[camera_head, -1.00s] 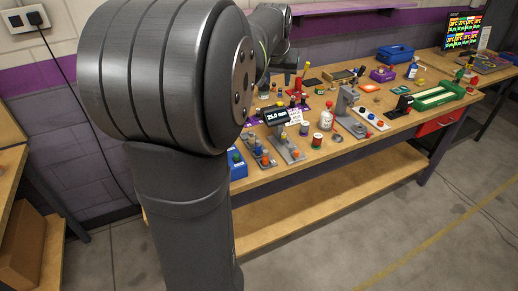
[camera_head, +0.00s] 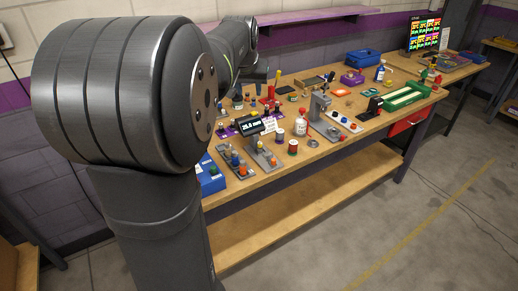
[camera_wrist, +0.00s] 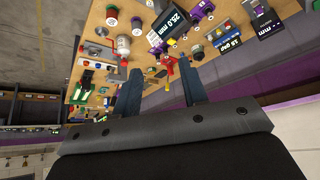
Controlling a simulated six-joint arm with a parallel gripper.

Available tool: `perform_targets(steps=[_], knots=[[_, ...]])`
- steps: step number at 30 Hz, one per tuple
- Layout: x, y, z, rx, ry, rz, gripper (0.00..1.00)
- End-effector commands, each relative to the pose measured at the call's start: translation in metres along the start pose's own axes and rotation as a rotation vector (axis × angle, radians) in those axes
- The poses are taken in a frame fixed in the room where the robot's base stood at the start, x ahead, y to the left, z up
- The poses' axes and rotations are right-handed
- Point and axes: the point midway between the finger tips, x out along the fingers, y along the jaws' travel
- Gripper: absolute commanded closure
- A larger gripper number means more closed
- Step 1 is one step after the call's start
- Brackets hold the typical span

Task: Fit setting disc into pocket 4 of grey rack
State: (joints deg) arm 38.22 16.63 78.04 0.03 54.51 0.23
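My gripper (camera_wrist: 161,67) is open in the wrist view, with two dark blue-grey fingers apart and nothing held between them. A red object (camera_wrist: 170,68) shows beyond the gap, below the fingertips. In the head view, grey strips with coloured knobs stand at the front left of the bench, one on the left (camera_head: 234,163) and one under a display (camera_head: 265,158). I cannot tell which is the grey rack, or make out pocket 4. A small flat grey round piece (camera_head: 313,143) lies on the bench top; I cannot tell whether it is the setting disc.
A display (camera_head: 251,127) reads 25.0 mm. A white bottle (camera_head: 293,119), spools, a grey stand (camera_head: 319,104) and a green tray (camera_head: 404,98) crowd the wooden bench. A blue box (camera_head: 211,180) sits at its left end. The bench's front strip right of the grey piece is fairly clear.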

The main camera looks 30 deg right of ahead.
Motion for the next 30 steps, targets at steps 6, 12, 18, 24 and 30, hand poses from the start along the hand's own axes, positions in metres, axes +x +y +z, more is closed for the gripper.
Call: perform_targets(steps=[6, 12, 18, 24, 30], knots=[[0.000, 0.000, 0.000, 0.000, 0.000, 0.000, 0.61], [0.000, 0.000, 0.000, 0.000, 0.000, 0.000, 0.53], [0.002, 0.000, 0.000, -0.002, -0.002, -0.001, 0.53], [0.051, 0.011, 0.005, -0.076, -0.058, -0.031, 0.53], [0.121, 0.028, 0.018, -0.191, -0.123, -0.090, 0.53]])
